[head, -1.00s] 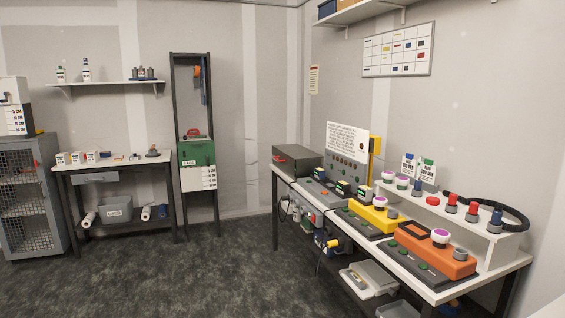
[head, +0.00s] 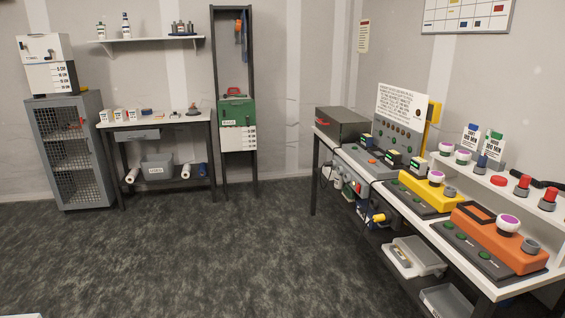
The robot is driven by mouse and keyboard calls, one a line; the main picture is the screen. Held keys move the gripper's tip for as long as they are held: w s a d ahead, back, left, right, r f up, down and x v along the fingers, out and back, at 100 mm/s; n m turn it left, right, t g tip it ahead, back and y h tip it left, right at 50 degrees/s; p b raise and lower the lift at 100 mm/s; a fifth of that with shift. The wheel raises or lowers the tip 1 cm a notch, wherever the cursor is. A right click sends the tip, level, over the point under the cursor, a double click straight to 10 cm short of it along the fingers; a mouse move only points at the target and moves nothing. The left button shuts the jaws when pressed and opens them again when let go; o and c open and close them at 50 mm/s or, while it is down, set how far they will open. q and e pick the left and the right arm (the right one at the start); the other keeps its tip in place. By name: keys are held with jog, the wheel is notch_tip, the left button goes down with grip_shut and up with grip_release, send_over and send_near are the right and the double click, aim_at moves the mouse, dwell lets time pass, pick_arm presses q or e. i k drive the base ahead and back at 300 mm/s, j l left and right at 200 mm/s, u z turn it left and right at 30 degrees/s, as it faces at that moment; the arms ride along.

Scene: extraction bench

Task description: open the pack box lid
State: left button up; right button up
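No box in view can be read as labelled pack box. A dark grey closed box (head: 342,123) with a red mark on its front sits at the far end of the right bench; its top looks shut. A green case (head: 238,113) with a red handle stands in the tall black rack (head: 215,60), above a white labelled panel (head: 238,138); it looks closed too. Neither of my grippers is in view.
The right bench (head: 480,283) carries yellow (head: 425,188) and orange (head: 487,230) units. A mesh cabinet (head: 70,150) and a side table (head: 165,121) stand at the back left. The dark floor (head: 200,250) between is clear.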

aim_at(330, 119)
jog(key=i+u, duration=0.1)
jog(key=i, duration=1.7)
